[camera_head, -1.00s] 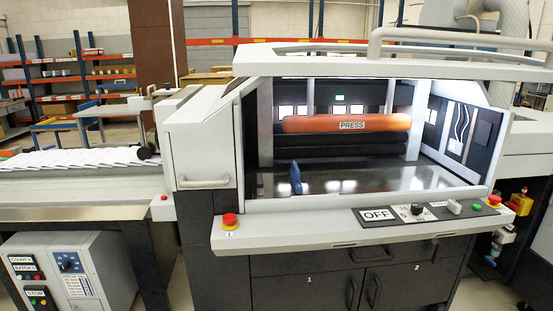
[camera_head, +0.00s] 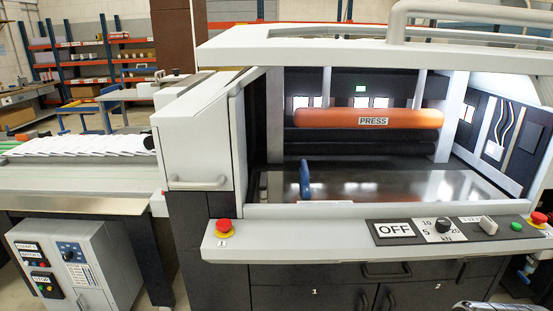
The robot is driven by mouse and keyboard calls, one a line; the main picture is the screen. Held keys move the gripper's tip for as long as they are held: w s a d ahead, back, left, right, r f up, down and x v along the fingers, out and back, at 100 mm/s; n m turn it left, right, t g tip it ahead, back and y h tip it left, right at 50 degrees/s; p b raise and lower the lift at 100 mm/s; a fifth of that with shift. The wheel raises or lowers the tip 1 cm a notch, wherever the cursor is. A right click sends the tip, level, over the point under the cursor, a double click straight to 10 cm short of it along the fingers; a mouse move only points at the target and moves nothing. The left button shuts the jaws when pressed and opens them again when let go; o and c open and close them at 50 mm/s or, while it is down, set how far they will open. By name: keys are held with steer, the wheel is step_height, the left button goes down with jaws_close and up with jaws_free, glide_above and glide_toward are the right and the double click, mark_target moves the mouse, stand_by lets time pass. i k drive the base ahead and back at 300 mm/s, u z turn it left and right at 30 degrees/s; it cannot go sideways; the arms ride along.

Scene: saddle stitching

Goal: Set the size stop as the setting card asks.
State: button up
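A blue upright piece (camera_head: 305,180) stands on the shiny bed (camera_head: 400,186) inside the press opening, towards its left. It may be the size stop, but I cannot tell for sure. A small white card (camera_head: 493,151) is on the dark right inner wall; its text is too small to read, and I cannot tell if it is the setting card. My gripper is not in view. A grey piece at the bottom right edge may be part of my arm.
An orange roller labelled PRESS (camera_head: 368,119) spans the opening. The front ledge carries red stop buttons (camera_head: 224,226), an OFF sign (camera_head: 394,230), a kN dial (camera_head: 443,225), a grey lever (camera_head: 488,225) and a green button (camera_head: 516,227). White stacked sheets (camera_head: 85,145) lie at left above a control box (camera_head: 72,262).

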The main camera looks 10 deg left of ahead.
mark_target(305, 176)
steer(key=u, duration=0.35)
steer(key=i, duration=0.5)
steer(key=u, duration=0.75)
steer(key=i, duration=0.5)
steer(key=u, duration=0.35)
